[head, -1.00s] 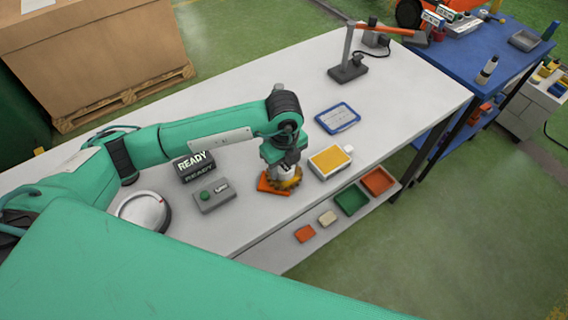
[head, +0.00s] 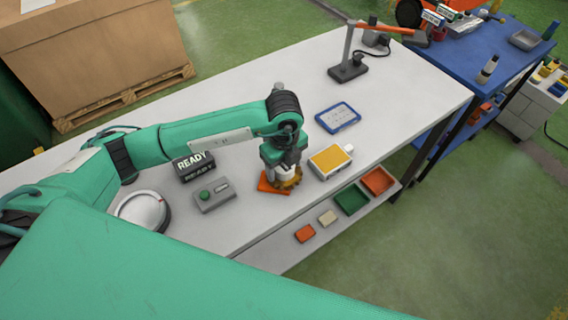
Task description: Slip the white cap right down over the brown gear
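The brown gear (head: 291,183) sits on an orange base (head: 268,187) near the front edge of the grey table. My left gripper (head: 286,174) points down right over the gear and hides part of it. Its fingers are too small and covered to show whether they are open or shut. I cannot make out the white cap for sure; a pale patch shows between the gripper and the gear, but I cannot tell whether it is the cap or part of the gripper. My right gripper is not in view.
A yellow-topped white box (head: 330,161) stands just right of the gear. A grey button box (head: 214,195) and a READY sign (head: 194,164) are to the left. A blue-framed panel (head: 338,117) lies behind. The far middle of the table (head: 260,75) is clear.

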